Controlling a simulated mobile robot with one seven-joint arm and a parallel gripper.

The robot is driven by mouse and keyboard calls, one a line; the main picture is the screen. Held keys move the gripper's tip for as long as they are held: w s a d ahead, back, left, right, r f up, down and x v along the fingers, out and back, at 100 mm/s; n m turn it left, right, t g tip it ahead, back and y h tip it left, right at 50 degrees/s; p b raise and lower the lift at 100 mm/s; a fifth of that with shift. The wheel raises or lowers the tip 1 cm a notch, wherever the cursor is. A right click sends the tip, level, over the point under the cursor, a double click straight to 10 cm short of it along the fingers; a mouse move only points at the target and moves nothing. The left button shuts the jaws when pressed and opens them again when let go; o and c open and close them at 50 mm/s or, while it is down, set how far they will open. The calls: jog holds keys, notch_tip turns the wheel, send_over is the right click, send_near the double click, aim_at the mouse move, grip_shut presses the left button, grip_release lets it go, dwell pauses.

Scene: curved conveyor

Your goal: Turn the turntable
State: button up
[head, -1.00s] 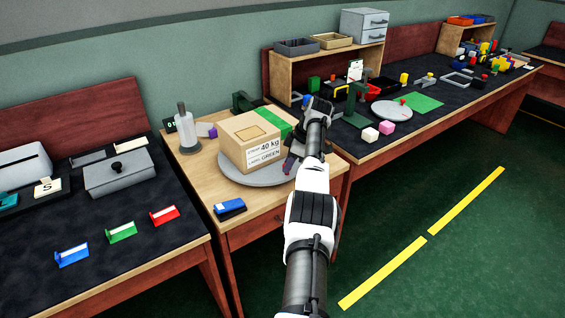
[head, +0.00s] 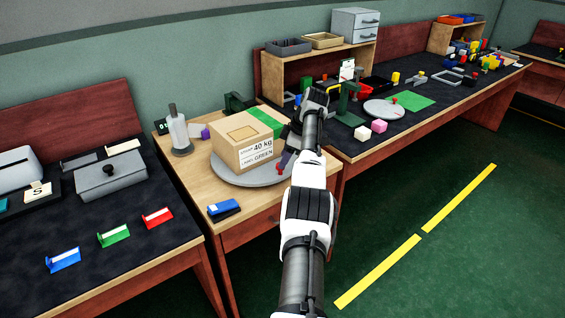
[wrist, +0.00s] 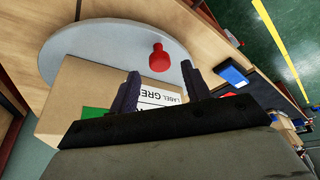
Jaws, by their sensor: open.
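The turntable is a grey round disc (head: 222,172) on the wooden table, and it fills much of the wrist view (wrist: 90,45). A cardboard box (head: 238,153) marked "40 kg" and "GREEN", with a green strip on top, stands on it. The box also shows in the wrist view (wrist: 75,95). A red knob (wrist: 159,58) rises from the disc near its rim. My gripper (head: 285,158) is at the right side of the box, over the disc's edge. In the wrist view my gripper (wrist: 160,74) is open, its dark fingers either side of the knob's line. Contact cannot be told.
A blue stapler-like object (head: 223,209) lies at the table's front edge. A grey spindle on a stand (head: 179,135) is at the back left. The left table holds a grey lidded box (head: 114,178). The right table carries a smaller disc (head: 384,109) and blocks.

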jog(key=p+v, duration=0.1)
jog(key=v, duration=1)
jog(key=shift+r, duration=0.1)
